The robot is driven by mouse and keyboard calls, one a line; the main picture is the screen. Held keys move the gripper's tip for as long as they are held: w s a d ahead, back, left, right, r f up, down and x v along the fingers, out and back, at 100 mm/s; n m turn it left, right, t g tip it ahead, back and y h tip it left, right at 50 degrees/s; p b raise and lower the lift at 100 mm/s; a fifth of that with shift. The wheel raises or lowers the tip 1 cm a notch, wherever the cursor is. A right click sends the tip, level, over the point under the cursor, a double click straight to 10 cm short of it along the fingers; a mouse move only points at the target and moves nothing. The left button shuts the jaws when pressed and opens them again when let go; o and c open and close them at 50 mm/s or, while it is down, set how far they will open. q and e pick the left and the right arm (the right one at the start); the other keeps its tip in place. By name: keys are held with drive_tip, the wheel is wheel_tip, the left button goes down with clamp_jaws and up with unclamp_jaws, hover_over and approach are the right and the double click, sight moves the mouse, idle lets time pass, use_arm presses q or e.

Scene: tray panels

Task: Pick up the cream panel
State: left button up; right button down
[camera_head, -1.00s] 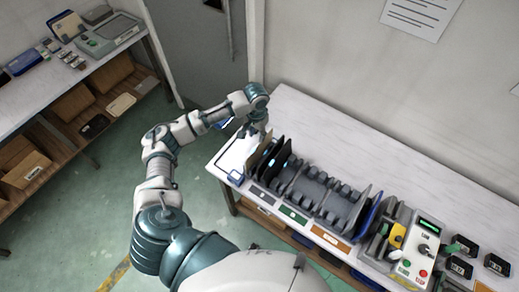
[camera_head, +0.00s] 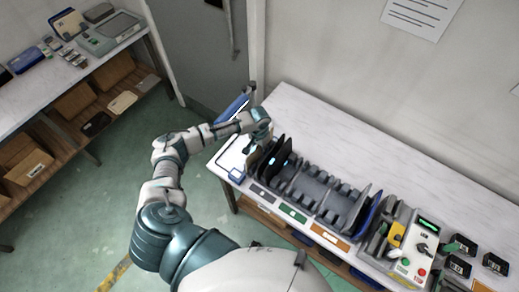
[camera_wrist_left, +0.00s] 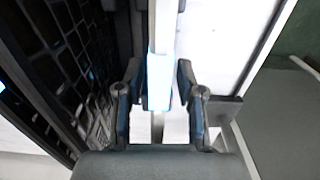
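The cream panel (camera_head: 254,161) stands upright at the left end of the dark slotted rack (camera_head: 312,187), beside black panels (camera_head: 279,158). My left gripper (camera_head: 252,146) is over its top edge, pointing down. In the left wrist view, the two fingers of my left gripper (camera_wrist_left: 158,98) stand apart on either side of a pale upright edge (camera_wrist_left: 160,45) with a bright bluish-white patch. A gap shows on the right side of that edge; contact on the left side is unclear. My right gripper is not in view.
Dark gridded panels (camera_wrist_left: 55,60) stand close on the left in the wrist view. A blue panel (camera_head: 372,212) is at the rack's right end, next to a control box (camera_head: 420,247) with buttons. The white tabletop (camera_head: 330,130) behind the rack is clear.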

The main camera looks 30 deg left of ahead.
use_arm(q)
clamp_jaws()
drive_tip(key=shift+r, duration=0.1)
